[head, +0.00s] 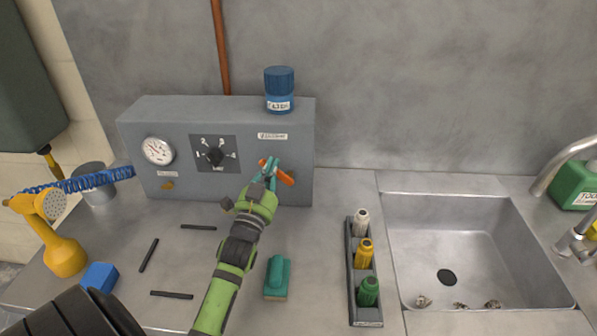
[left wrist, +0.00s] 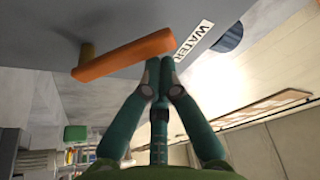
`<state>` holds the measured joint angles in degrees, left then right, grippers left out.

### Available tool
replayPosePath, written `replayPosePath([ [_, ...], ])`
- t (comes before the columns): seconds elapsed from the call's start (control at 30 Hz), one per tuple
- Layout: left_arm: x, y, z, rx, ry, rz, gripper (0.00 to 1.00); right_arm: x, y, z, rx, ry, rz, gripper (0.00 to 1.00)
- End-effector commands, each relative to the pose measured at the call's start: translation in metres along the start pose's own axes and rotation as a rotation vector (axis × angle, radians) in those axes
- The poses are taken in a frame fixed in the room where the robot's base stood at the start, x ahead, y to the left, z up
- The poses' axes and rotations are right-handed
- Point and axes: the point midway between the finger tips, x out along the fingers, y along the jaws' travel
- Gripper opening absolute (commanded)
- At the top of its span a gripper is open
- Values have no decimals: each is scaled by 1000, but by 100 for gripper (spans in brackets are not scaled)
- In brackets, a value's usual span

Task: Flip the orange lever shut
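The orange lever (head: 286,178) sits on the front of the grey panel box (head: 225,112), below a small white label. In the head view it slants down to the right, partly hidden by my left gripper (head: 268,168). My right gripper is not in view.
A gauge (head: 158,151) and a dial (head: 214,155) are left of the lever.

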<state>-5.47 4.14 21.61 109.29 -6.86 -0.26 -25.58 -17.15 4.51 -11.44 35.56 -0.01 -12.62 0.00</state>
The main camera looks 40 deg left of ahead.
Motion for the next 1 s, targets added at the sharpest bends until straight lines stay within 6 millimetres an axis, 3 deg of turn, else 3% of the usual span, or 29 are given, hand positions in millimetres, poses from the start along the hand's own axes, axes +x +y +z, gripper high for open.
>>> replayPosePath([
  [0.6,-12,-2,37,-504,-4,-175,0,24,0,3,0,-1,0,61],
  [1.0,-16,0,46,-529,-3,-184,0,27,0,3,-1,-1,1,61],
])
